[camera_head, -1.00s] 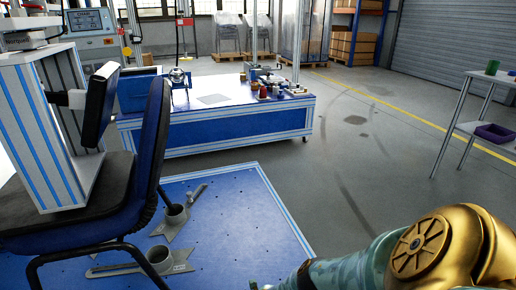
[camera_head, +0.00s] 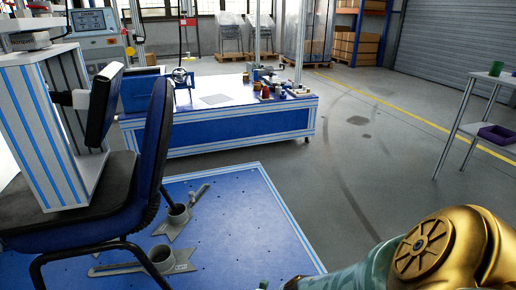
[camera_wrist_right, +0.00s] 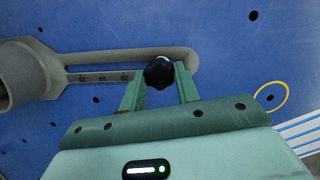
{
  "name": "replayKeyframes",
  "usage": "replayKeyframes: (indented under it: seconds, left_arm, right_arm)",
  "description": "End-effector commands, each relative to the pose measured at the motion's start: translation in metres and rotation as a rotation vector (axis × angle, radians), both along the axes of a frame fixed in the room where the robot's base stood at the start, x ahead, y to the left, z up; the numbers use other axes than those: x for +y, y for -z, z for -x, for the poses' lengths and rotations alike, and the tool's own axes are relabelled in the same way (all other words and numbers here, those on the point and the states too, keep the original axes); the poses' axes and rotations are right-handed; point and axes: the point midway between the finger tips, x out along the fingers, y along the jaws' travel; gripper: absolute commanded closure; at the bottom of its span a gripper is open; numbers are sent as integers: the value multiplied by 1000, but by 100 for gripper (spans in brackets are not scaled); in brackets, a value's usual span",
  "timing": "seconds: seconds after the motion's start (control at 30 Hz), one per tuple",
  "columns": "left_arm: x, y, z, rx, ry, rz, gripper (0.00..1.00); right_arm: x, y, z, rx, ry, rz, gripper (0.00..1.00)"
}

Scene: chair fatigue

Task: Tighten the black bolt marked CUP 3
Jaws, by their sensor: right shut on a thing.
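In the right wrist view a black star-shaped bolt (camera_wrist_right: 158,72) sits in the slot of a grey slotted arm (camera_wrist_right: 115,60), which joins a grey round cup (camera_wrist_right: 22,72) at the left. My right gripper (camera_wrist_right: 160,82) is shut on the bolt, one green finger on each side. Small markings on the grey arm are too small to read, so I cannot confirm CUP 3. In the head view two grey cups (camera_head: 178,214) (camera_head: 160,257) with flat arms lie on the blue plate by the chair (camera_head: 142,170). My left gripper is out of view.
The blue plate (camera_head: 235,215) has small holes and a pale striped edge. A yellow ring (camera_wrist_right: 272,100) lies to the right of the gripper. A blue workbench (camera_head: 235,130) stands farther back, and a shelf table (camera_head: 465,130) stands at the right with clear floor between.

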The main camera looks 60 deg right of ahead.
Motion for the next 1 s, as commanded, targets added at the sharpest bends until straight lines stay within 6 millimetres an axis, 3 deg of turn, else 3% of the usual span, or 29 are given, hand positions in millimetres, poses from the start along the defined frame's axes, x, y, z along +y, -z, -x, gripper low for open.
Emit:
replayKeyframes:
  seconds: [0.33,0.6,0.8,0.83,0.87,0.9,1.0]
  left_arm:
    - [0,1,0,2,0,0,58]
    - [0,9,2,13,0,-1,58]
    - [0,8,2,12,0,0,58]
    - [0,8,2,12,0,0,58]
    - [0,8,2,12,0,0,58]
    - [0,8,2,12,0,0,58]
    - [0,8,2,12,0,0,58]
  right_arm:
    - [1,0,-2,-3,79,-2,92]
    - [2,1,-4,-3,409,-2,92]
    - [1,-1,-4,-4,419,-1,92]
    - [1,-1,-4,-4,419,-1,63]
    - [1,-1,-4,-5,418,-2,55]
    - [1,-1,-4,-4,418,-1,47]
    - [1,-1,-4,-3,417,-1,47]
